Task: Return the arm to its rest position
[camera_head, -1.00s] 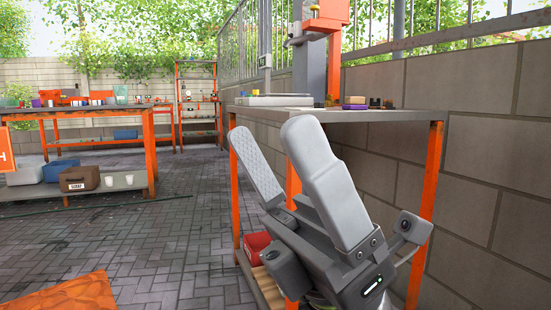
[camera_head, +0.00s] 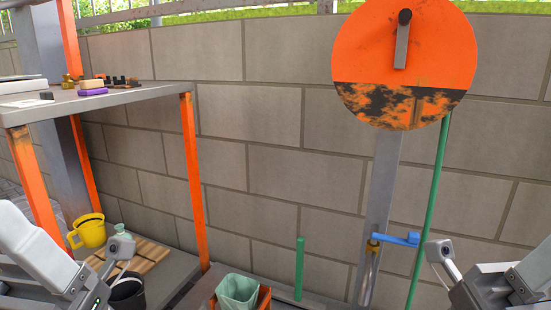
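My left gripper (camera_head: 28,245) is at the lower left corner, partly cut off by the frame edge. A pale grey finger points up and left, and its small camera sits to the right. I see nothing held in the part that shows. My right gripper (camera_head: 535,268) is at the lower right corner, also cut off, with only a bit of a pale finger at the edge. Whether either is open or shut does not show. Both are in front of the wall, apart from each other.
An orange-legged workbench (camera_head: 140,97) stands at left, with small blocks (camera_head: 92,88) on top. Below are a yellow mug (camera_head: 88,231), a black bucket (camera_head: 128,292) and a wooden slatted board (camera_head: 145,255). A green-lined bin (camera_head: 238,290), green pole (camera_head: 430,215) and orange disc (camera_head: 405,60) stand by the block wall.

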